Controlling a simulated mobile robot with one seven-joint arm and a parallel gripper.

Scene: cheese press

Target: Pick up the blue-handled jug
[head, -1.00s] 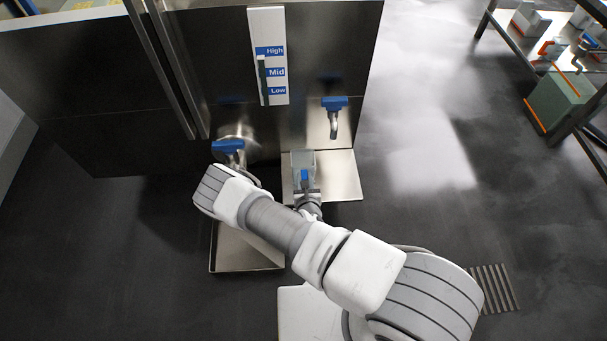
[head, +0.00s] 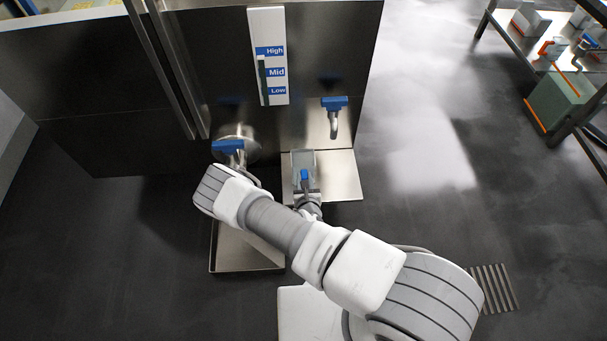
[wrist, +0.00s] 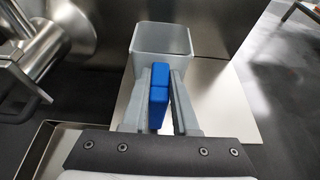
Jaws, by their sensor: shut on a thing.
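The blue-handled jug is a grey, square, open-topped vessel (wrist: 163,40) with a blue handle (wrist: 158,95) facing me. In the head view the jug (head: 303,160) is at the metal plate below the right-hand tap, and its handle shows in front of it. My gripper (wrist: 159,85) has its two fingers on either side of the blue handle, shut on it. In the head view my gripper (head: 306,192) is partly hidden by my arm. I cannot tell whether the jug's base touches the plate.
The metal plate (wrist: 222,100) extends to the right of the jug. A blue-handled tap (head: 334,108) is above right. Another tap (head: 228,147) and a shallow metal tray (head: 243,262) are at left. A dark panel with a level scale (head: 268,55) stands behind.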

